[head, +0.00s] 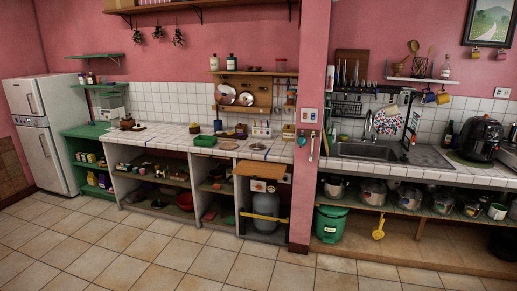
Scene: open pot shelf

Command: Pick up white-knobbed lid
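Several metal pots stand in a row on the open shelf under the sink counter at the right, among them one at the left end (334,188), one beside it (374,191) and one further right (410,196). Some appear to have lids on, but they are too small and shaded for me to tell which lid has a white knob. My gripper is not in view.
The pot shelf (391,206) sits close below the tiled counter, whose front edge overhangs it. A green bin (329,224) and a yellow scoop-like item (378,229) are below the shelf. A pink wall end (307,180) stands to the left. The tiled floor (210,264) in front is clear.

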